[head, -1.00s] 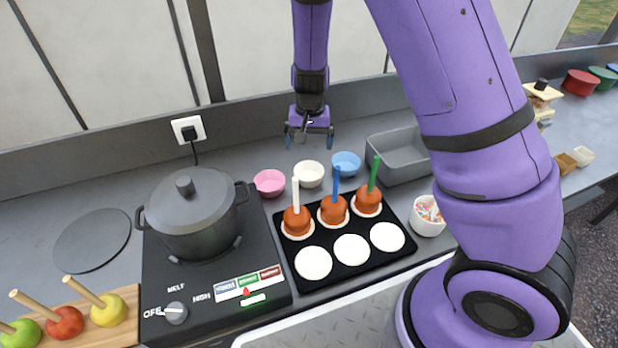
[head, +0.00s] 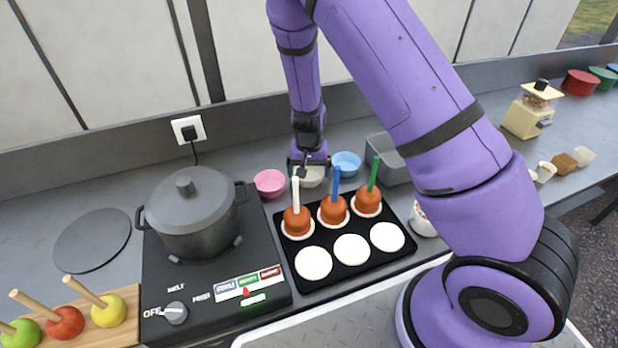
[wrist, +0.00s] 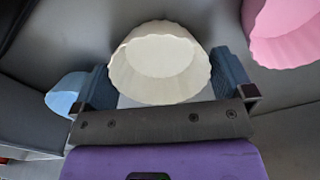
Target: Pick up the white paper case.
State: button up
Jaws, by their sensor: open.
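The white paper case (head: 312,180) stands on the counter behind the black tray, between the pink paper case (head: 269,183) and the blue paper case (head: 346,164). My gripper (head: 309,168) is right at the white case and hides part of it in the head view. In the wrist view the white case (wrist: 160,68) sits between the two blue-grey fingers of my open gripper (wrist: 168,82). Gaps seem to show between the fingers and its fluted wall. The pink case (wrist: 285,30) and blue case (wrist: 66,94) lie outside the fingers.
A black tray (head: 362,271) with toffee apples on sticks and white discs is just in front. A grey bin (head: 388,160) stands to the right. A dark pot (head: 193,215) on a hob is at left.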

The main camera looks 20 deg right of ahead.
jog(key=shift+f, duration=0.5)
jog(key=c, duration=0.7)
